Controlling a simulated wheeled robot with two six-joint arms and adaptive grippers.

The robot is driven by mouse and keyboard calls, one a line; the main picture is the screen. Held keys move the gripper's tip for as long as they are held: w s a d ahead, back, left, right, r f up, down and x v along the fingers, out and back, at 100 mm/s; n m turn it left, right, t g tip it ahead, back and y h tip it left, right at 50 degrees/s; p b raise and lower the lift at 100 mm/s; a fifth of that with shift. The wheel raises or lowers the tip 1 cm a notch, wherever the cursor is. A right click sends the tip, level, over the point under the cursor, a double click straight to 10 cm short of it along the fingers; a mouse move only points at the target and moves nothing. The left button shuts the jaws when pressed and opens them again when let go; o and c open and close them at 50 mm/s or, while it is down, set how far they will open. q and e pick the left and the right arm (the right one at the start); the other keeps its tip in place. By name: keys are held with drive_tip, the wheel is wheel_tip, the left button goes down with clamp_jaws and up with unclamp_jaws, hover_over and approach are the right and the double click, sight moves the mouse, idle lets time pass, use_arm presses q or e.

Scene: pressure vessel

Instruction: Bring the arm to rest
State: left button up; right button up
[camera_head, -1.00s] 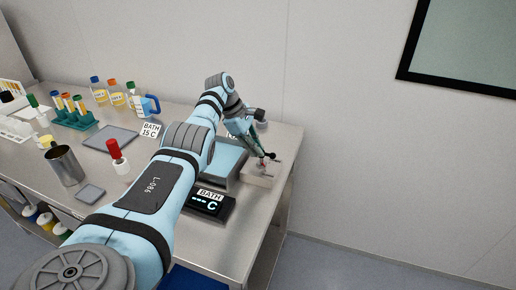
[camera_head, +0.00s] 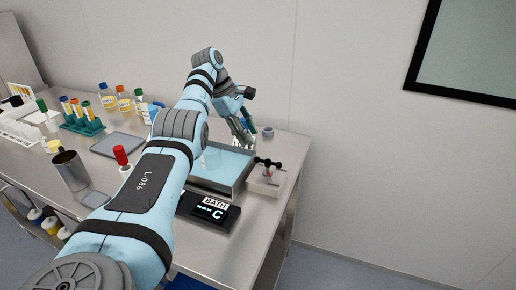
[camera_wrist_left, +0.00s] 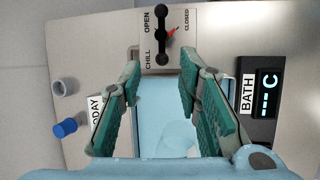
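My left arm reaches over the bench from the lower left. My left gripper (camera_head: 243,128) hangs above the far part of the bath (camera_head: 233,187), clear of the valve block. In the left wrist view its green-padded fingers (camera_wrist_left: 158,108) are spread apart with nothing held between them. My right gripper is not in view.
A bath display (camera_head: 209,211) reads "--- C". A pale round object (camera_wrist_left: 178,140) is in the bath. A grey cup (camera_head: 267,131) stands behind. A red-capped bottle (camera_head: 121,158), metal beaker (camera_head: 70,170) and tube rack (camera_head: 82,127) are left of my arm.

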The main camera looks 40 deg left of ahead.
use_arm(q)
drive_tip(key=shift+v, duration=1.15)
